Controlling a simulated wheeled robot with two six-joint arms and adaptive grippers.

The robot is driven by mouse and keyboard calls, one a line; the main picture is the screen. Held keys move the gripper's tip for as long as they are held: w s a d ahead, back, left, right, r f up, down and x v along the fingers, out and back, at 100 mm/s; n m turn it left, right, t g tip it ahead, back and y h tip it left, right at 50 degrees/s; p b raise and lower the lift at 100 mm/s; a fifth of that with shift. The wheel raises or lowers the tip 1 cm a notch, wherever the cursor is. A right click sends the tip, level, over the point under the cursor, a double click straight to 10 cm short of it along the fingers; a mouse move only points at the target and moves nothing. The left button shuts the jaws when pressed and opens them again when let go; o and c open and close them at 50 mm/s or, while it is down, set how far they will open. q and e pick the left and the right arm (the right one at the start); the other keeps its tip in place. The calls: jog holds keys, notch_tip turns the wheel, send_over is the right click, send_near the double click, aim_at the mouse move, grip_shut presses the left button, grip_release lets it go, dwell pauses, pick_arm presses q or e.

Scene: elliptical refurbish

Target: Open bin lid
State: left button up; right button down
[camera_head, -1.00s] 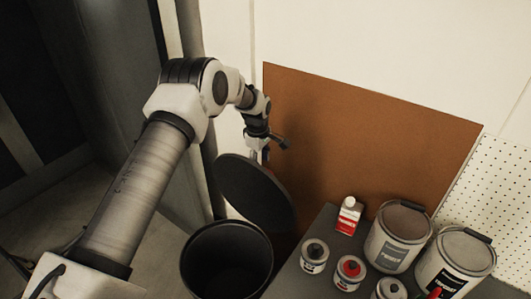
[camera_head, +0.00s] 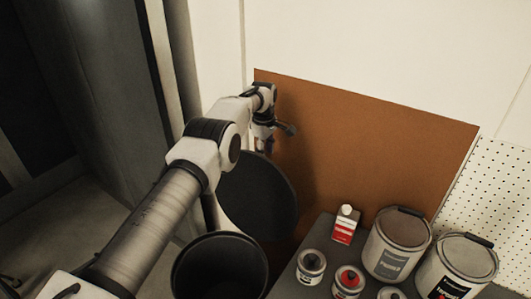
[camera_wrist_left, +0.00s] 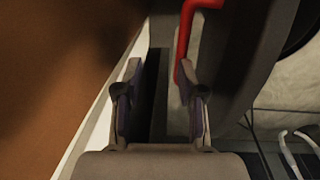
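The black round bin lid (camera_head: 258,197) is raised and stands steeply tilted at the back of the dark bin (camera_head: 220,268), whose round mouth is uncovered. My left arm reaches over from the left. My left gripper (camera_head: 264,146) is at the lid's upper rim, partly hidden there by the lid. In the left wrist view its two fingers (camera_wrist_left: 160,92) are apart, with a dark strip and a grey surface showing between and beyond them. I cannot tell whether they touch the lid. My right gripper is not in view.
A dark bench right of the bin holds two large paint cans (camera_head: 397,245), a small red and white bottle (camera_head: 344,225) and several small tins (camera_head: 311,266). A brown board (camera_head: 360,150) stands behind the lid. A red bar (camera_wrist_left: 184,40) shows in the wrist view.

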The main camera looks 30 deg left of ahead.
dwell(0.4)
pick_arm(q)
notch_tip(320, 180, up, 12)
jog(key=shift+s, duration=0.45)
